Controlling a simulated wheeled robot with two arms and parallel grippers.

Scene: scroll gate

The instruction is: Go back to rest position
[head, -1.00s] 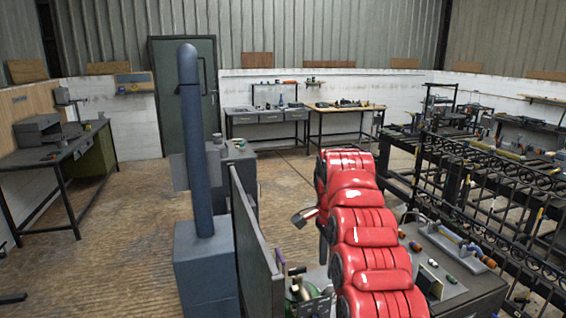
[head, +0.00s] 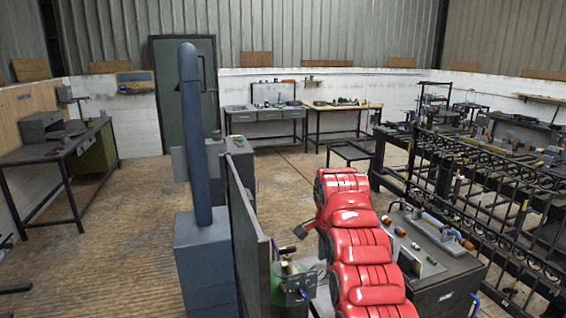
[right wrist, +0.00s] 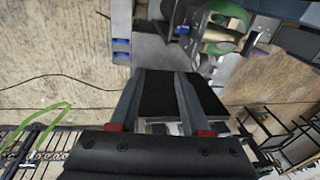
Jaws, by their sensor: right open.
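My right arm (head: 352,240) is red and reaches forward in the lower middle of the head view. My left arm and gripper are not in view. The black scroll gate (head: 480,190) stands upright on the right of the head view, apart from my right gripper.
A grey cabinet (head: 440,272) with small tools on top stands right of my arm. A blue-grey column (head: 190,140) on a box base stands to the left. Open wooden floor (head: 110,235) lies at the left.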

